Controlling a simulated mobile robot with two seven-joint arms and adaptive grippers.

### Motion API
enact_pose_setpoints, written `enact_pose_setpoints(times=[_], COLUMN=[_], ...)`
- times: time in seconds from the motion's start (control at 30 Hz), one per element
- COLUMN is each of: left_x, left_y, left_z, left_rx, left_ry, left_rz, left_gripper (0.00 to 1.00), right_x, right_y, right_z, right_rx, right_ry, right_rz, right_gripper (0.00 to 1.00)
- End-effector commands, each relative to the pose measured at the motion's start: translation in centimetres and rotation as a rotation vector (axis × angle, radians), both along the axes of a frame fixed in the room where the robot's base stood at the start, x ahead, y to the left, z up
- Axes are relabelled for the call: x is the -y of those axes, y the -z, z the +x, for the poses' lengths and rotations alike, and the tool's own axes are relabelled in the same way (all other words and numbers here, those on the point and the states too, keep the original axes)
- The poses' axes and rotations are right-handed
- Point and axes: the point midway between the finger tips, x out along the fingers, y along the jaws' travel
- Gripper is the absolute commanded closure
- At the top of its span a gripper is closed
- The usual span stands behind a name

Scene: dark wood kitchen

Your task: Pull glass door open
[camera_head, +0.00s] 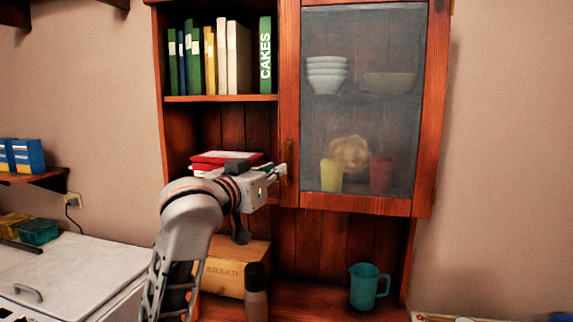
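The glass door (362,115) is a wood-framed pane on the upper right of the cabinet. It appears shut, flush with the cabinet front. Its upright handle (289,163) is on the left side of the frame. My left gripper (279,171) comes up from the lower left and its fingertips are at the handle's left side. Whether the fingers touch or surround the handle cannot be told, nor how far apart they are. My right gripper is not in view.
Behind the glass stand white bowls (326,74), a yellow cup (331,176) and a red cup (380,175). Books (221,58) fill the open shelf at left. A teal jug (365,286) and a wooden box (231,266) stand below. The space in front of the door looks clear.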

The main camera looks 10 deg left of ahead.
Motion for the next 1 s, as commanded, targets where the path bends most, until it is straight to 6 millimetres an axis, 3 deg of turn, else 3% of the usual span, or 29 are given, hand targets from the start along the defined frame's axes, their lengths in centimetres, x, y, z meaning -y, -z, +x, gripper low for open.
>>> enact_pose_setpoints(times=[0.5, 0.87, 0.93, 1.0], left_x=[1.3, 1.4, 1.4, 1.4], left_y=[0.1, 0.1, 0.1, 0.1], left_z=[6.7, 7.3, 7.3, 7.3], left_rx=[-0.002, -0.001, -0.001, -0.001], left_ry=[-0.002, -0.001, -0.001, -0.001], left_rz=[0.002, 0.002, 0.002, 0.002], left_gripper=[0.87, 0.87, 0.97, 1.00], right_x=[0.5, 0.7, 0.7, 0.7], right_y=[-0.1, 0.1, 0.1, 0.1], right_z=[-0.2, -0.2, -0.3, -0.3], right_rx=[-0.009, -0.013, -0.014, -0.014], right_ry=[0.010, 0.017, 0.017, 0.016], right_rz=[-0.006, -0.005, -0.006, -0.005], right_gripper=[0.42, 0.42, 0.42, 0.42])
